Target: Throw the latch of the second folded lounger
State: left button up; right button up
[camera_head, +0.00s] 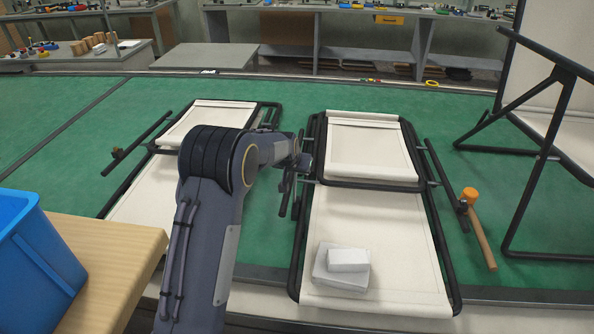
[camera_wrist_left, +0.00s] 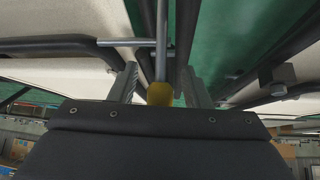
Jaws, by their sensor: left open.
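Two folded loungers with cream fabric and black tube frames lie on the green floor. The left folded lounger (camera_head: 130,205) is partly hidden by my left arm. The right folded lounger (camera_head: 390,235) lies right of that arm. My left gripper (camera_head: 290,185) is at the right lounger's left side rail, largely hidden by my wrist in the head view. In the left wrist view, my left gripper (camera_wrist_left: 160,78) is open, its two fingers on either side of a grey rod with a yellow end (camera_wrist_left: 159,94). Contact cannot be told. My right gripper is not in view.
Pale boxes (camera_head: 340,268) sit on the right lounger's lower fabric. An orange-headed mallet (camera_head: 483,235) is beside its right rail. An upright lounger frame (camera_head: 530,170) stands at right. A blue bin (camera_head: 35,260) sits on a wooden top (camera_head: 115,260) at lower left.

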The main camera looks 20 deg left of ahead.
pick_arm(q)
jog(key=v, duration=0.7)
jog(key=shift+b, duration=0.35)
jog(key=s+r+n+h, duration=0.15)
jog(key=s+r, duration=0.25)
jog(key=s, duration=0.8)
jog(key=s+r+h, duration=0.2)
jog(key=s+r, duration=0.3)
jog(key=s, duration=0.7)
jog(key=s+d+f, duration=0.2)
jog(key=s, duration=0.7)
jog(key=s+d+f+g, duration=0.1)
jog(key=s+d+f, duration=0.1)
jog(key=s, duration=0.7)
jog(key=shift+s, duration=0.3)
jog(key=shift+d+m, duration=0.1)
jog(key=shift+m, duration=0.15)
